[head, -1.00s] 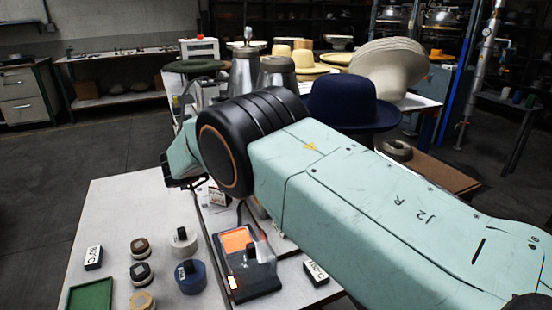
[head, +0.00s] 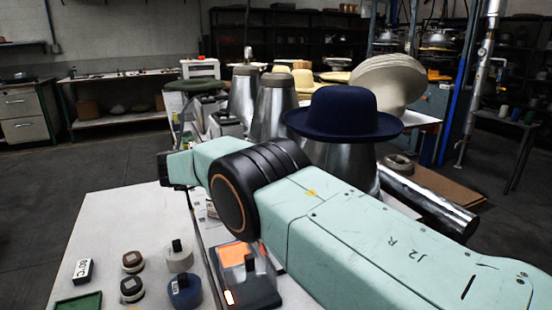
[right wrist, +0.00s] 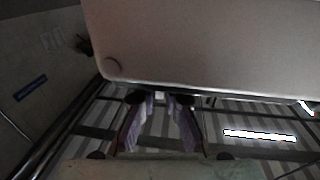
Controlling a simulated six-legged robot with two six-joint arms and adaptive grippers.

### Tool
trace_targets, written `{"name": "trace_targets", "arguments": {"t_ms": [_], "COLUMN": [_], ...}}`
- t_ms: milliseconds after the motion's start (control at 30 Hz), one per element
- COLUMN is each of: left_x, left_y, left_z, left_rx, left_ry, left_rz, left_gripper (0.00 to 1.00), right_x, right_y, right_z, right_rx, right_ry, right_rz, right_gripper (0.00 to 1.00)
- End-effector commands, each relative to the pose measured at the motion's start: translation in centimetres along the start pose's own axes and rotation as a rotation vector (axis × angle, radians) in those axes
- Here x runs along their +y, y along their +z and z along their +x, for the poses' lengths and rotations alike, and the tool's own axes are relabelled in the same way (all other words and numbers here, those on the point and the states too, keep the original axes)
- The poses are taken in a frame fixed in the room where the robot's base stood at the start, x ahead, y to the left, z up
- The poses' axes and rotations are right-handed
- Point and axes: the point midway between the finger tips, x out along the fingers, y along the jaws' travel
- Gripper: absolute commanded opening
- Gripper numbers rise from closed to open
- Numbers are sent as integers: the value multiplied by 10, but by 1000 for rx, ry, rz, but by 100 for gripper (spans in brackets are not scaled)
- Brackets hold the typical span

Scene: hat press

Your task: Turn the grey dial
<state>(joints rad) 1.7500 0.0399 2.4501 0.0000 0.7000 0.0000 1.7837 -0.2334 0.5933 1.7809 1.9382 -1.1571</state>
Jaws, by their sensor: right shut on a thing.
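In the head view my right arm crosses from the lower right, and its wrist end (head: 178,168) is over the bench. Its fingers are hidden there. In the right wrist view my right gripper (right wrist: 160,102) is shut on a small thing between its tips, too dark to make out. The tips are just under the lower edge of a large pale grey box face (right wrist: 205,45). I cannot make out the grey dial for certain in either view; my arm hides part of the bench. My left gripper is not in view.
The bench (head: 118,222) holds a console with an orange screen (head: 233,253), a grey roll (head: 179,259), a blue roll (head: 184,293) and a labelled block (head: 83,271). A navy hat (head: 345,112) and metal cones (head: 272,105) stand behind my arm. Floor is free at left.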

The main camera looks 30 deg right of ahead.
Motion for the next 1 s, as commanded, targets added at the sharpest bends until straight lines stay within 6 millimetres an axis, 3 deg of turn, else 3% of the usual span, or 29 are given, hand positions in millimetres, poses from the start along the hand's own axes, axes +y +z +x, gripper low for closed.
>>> {"name": "trace_targets", "arguments": {"t_ms": [167, 200, 467, 767, 1000], "left_x": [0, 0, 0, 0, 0], "left_y": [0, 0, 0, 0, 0], "left_z": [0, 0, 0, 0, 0], "left_rx": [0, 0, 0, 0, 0], "left_ry": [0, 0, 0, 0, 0], "left_rz": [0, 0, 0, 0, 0], "left_gripper": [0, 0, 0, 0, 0], "right_x": [0, 0, 0, 0, 0], "right_y": [-4, -4, -2, -2, -34], "right_z": [0, 0, 0, 0, 0], "right_rx": [4, 3, 2, 1, 1], "right_ry": [-1, -1, -1, -1, -1], "right_rz": [7, 7, 4, 3, 6], "right_gripper": [0, 11, 33, 33, 33]}}
